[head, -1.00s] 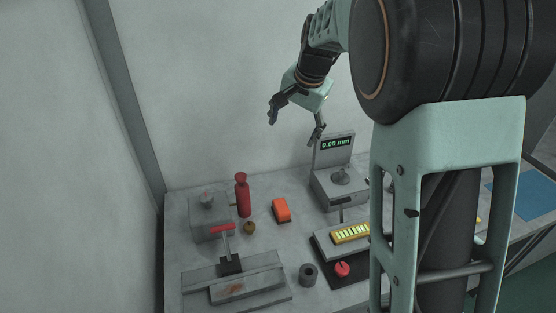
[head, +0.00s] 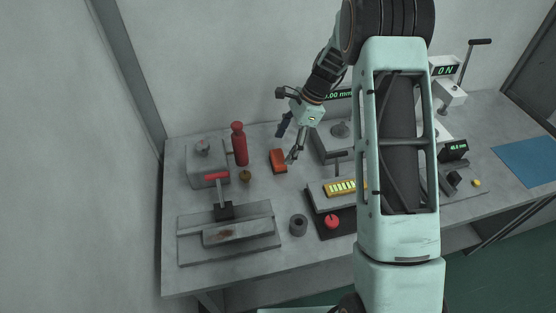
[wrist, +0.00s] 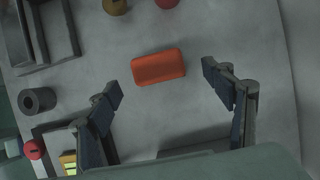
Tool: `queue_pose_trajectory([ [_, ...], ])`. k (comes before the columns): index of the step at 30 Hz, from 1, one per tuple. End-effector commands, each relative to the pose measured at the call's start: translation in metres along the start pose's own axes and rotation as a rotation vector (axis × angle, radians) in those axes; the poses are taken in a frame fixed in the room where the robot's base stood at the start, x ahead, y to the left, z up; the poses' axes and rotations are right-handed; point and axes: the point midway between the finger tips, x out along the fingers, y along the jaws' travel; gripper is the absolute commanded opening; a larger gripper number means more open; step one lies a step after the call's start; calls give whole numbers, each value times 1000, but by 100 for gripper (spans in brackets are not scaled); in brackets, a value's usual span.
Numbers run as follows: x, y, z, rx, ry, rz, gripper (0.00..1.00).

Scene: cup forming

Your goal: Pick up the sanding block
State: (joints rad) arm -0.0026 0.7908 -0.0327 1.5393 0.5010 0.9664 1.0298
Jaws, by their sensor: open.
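The sanding block is an orange-red block (head: 278,161) lying flat on the grey bench, between the red bottle and the gauge with the display. In the wrist view the block (wrist: 158,67) lies ahead of the fingertips, roughly midway between them. My gripper (head: 287,146) is above the bench close to the block, pointing down. Its fingers are spread wide and empty; they show on both sides in the wrist view (wrist: 160,82). The block appears clear of both fingers.
A red bottle (head: 240,147) and a small brown ball (head: 245,176) stand left of the block. The gauge (head: 332,147) stands close on the right. A dark grey ring (head: 298,225) and a red knob (head: 332,222) are nearer the front. Bare bench lies in front of the block.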

Motion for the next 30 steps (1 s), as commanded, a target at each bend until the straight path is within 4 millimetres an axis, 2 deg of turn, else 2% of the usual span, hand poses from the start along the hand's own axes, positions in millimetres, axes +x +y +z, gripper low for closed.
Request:
queue_pose_trajectory([
  [12,50,4,4,-1,0,1,75],
  [21,54,3,3,-1,1,-1,74],
  [30,53,3,3,-1,1,-1,40],
])
